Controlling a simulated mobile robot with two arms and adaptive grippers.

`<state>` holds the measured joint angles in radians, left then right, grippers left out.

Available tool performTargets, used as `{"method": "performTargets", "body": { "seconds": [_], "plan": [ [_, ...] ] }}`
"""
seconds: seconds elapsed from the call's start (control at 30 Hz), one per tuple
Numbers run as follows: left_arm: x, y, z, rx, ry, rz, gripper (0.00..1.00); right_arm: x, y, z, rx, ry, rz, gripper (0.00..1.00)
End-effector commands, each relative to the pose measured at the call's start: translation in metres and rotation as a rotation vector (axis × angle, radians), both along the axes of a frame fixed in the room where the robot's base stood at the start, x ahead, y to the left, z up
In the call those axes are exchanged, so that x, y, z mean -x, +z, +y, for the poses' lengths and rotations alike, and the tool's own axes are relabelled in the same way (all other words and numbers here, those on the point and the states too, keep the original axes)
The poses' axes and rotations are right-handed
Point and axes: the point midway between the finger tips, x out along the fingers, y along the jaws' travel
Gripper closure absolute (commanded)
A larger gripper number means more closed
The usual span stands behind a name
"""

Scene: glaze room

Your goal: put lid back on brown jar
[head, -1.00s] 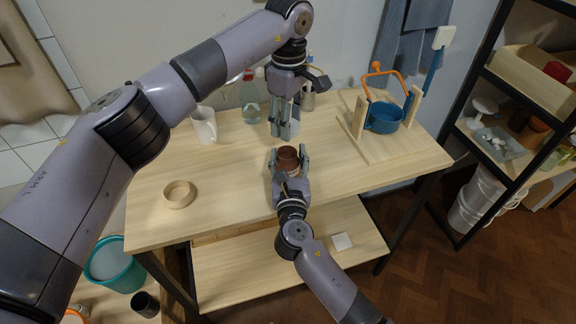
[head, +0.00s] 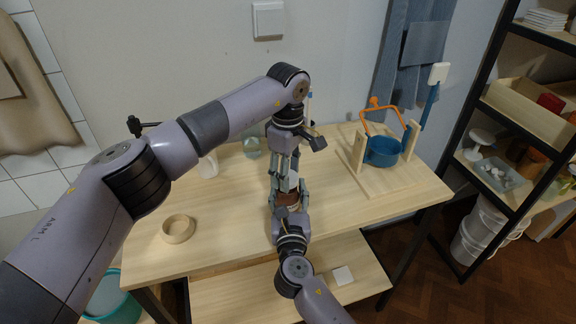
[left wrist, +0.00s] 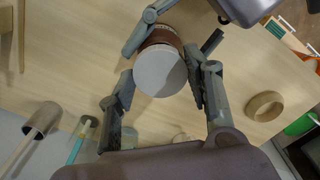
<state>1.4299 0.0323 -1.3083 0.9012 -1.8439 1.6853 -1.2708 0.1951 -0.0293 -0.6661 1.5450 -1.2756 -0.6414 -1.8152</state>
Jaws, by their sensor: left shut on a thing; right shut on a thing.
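The brown jar (head: 288,200) is held upright over the front of the table, between the fingers of my right gripper (head: 290,195). My left gripper (head: 285,182) comes down from above and is shut on the white round lid (head: 293,176). In the left wrist view the lid (left wrist: 160,71) sits between my left fingertips (left wrist: 161,80) and overlaps the brown jar (left wrist: 163,38). The lid is right above the jar's mouth and hides it. I cannot tell whether they touch.
A wooden ring (head: 178,229) lies on the table (head: 225,215) at left. A white mug (head: 208,166) and a bottle (head: 252,148) stand at the back, partly behind my left arm. A blue pot (head: 383,151) sits in a wooden stand at right.

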Motion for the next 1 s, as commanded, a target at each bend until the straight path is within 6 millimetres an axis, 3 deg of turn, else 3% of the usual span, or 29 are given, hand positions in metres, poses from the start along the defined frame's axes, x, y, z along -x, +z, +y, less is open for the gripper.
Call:
{"method": "performTargets", "body": {
  "seconds": [0.43,0.77,1.0],
  "plan": [
    [0.000,0.000,0.000,0.001,0.000,-0.001,0.62,0.000,-0.001,0.000,-0.001,0.001,0.001,1.00],
    [0.000,-0.016,0.000,-0.001,-0.001,0.001,0.62,0.000,-0.001,0.000,-0.001,0.001,0.001,1.00],
    [0.000,-0.017,0.000,0.000,-0.002,0.000,0.62,0.000,-0.001,0.000,-0.001,0.001,0.001,1.00]
  ]
}}
